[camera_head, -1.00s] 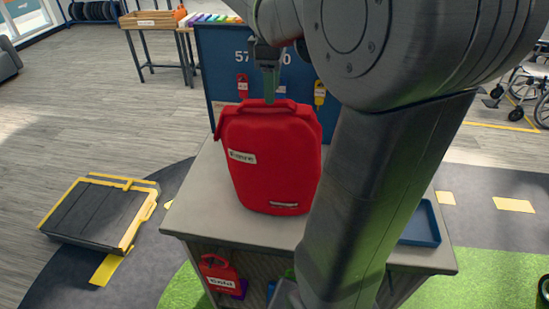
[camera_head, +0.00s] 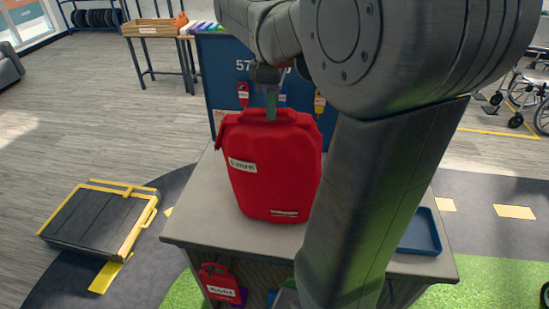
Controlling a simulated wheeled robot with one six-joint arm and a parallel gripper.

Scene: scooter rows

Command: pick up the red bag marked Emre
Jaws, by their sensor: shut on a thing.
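The red bag (camera_head: 275,180) stands upright over the grey table, with a white name label on its upper left. The label reads roughly as Emre but is blurred now; it was clearer a second ago. My gripper (camera_head: 270,113) is shut on the handle at the bag's top, its fingers pointing down. My arm covers the bag's right edge. I cannot tell whether the bag's base touches the tabletop.
The grey table (camera_head: 205,215) has a blue tray (camera_head: 421,233) at right. Another labelled red bag (camera_head: 220,283) is below its front edge. A blue panel (camera_head: 217,70) with hanging tags stands behind. A black-and-yellow ramp (camera_head: 98,217) lies at left.

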